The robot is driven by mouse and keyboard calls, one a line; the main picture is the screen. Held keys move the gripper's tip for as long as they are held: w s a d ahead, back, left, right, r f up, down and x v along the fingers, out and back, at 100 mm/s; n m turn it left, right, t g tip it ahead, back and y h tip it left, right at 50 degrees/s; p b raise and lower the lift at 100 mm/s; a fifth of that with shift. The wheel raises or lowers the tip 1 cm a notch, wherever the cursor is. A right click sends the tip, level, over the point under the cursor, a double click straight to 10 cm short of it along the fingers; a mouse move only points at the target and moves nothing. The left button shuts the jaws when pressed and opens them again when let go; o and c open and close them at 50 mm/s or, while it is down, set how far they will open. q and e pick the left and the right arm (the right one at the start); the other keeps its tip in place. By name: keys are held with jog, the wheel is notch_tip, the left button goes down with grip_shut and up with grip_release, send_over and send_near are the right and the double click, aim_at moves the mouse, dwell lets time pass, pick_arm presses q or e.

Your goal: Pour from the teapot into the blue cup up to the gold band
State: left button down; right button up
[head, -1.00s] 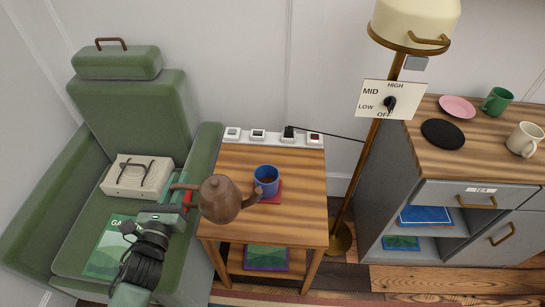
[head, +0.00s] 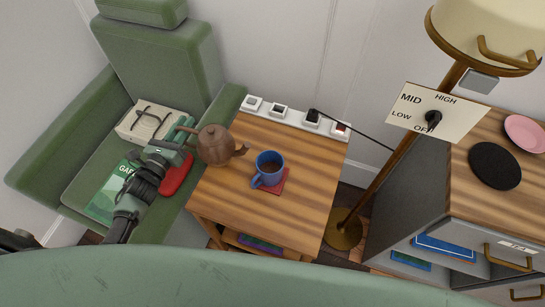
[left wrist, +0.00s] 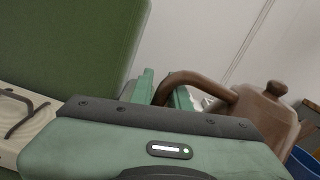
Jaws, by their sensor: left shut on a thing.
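The brown teapot (head: 215,146) is held by its handle in my left gripper (head: 184,136), left of the blue cup and apart from it. It looks about upright, its spout pointing right towards the cup. The left wrist view shows the handle (left wrist: 205,84) at the jaws and the pot body (left wrist: 268,118). The blue cup (head: 267,175) stands upright on a red coaster (head: 282,186) on the side table, its handle towards the lower left. My right gripper is not in view.
The wooden side table (head: 245,208) has a socket strip (head: 295,115) along its back. A green armchair (head: 160,62) at left holds a beige box (head: 148,122), a book (head: 112,192) and a red object (head: 176,180). A lamp (head: 372,205) and grey cabinet (head: 400,190) stand right.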

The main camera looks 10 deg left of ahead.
pick_arm(q)
jog(key=d+r+m+p, duration=0.4)
jog(key=r+p, duration=0.4)
jog(key=shift+s+r, duration=0.15)
jog(key=shift+s, duration=0.1)
dwell(0.4)
jog(key=shift+d+r+m+p, duration=0.35)
jog(key=shift+r+m+p, duration=0.05)
jog(key=shift+s+d+r, duration=0.1)
jog(key=shift+d+r, duration=0.05)
jog(key=shift+r, duration=0.1)
jog(key=shift+d+r+m+p, duration=0.6)
jog(key=shift+r+p, duration=0.05)
jog(key=shift+r, duration=0.1)
dwell(0.6)
dwell(0.9)
